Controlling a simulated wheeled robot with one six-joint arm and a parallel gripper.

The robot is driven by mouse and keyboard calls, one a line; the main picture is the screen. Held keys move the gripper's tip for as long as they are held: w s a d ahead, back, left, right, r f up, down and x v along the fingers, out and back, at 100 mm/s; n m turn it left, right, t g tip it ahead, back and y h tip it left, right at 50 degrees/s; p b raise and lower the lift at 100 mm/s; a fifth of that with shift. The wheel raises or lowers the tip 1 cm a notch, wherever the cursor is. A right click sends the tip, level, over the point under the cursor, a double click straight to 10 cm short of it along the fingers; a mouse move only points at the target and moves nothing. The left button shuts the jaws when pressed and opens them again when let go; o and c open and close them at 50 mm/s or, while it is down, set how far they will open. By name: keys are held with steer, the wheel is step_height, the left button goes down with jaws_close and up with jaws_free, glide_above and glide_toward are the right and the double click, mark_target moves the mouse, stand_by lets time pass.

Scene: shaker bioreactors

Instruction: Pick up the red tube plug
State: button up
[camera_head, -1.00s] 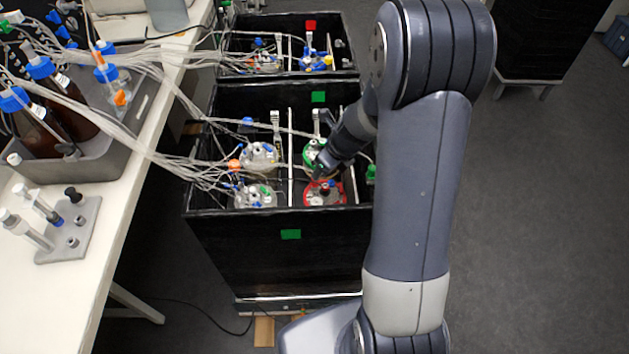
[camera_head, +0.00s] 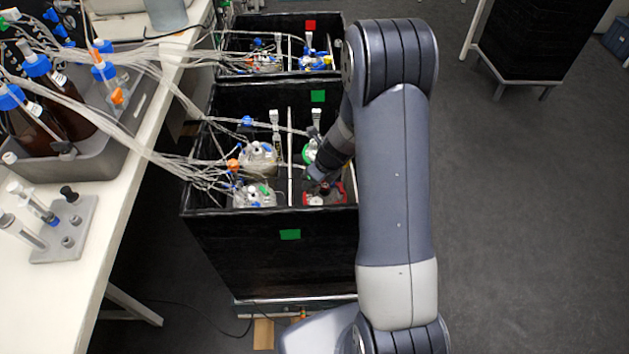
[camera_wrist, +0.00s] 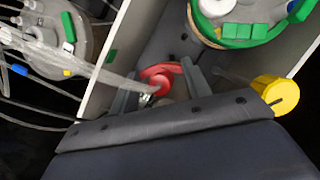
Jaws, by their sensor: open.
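The red tube plug (camera_wrist: 155,82) shows in the wrist view as a round red cap, with a curved red part just behind it. My gripper (camera_wrist: 158,86) is open, with one grey finger on each side of the plug. I cannot tell how far the fingertips reach down past it. In the head view my gripper (camera_head: 318,179) is over the red-ringed vessel (camera_head: 324,200) in the front right of the black box. There my arm and gripper hide the plug.
The black box (camera_head: 270,260) has upright walls around several vessels. A green-ringed vessel (camera_wrist: 240,35) and a yellow cap (camera_wrist: 276,94) are close by in the wrist view. Loose tubes (camera_head: 150,130) run from the bench (camera_head: 110,230) at left. Open floor lies right.

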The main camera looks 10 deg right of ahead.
steer(key=shift+c, duration=0.4)
jaws_close()
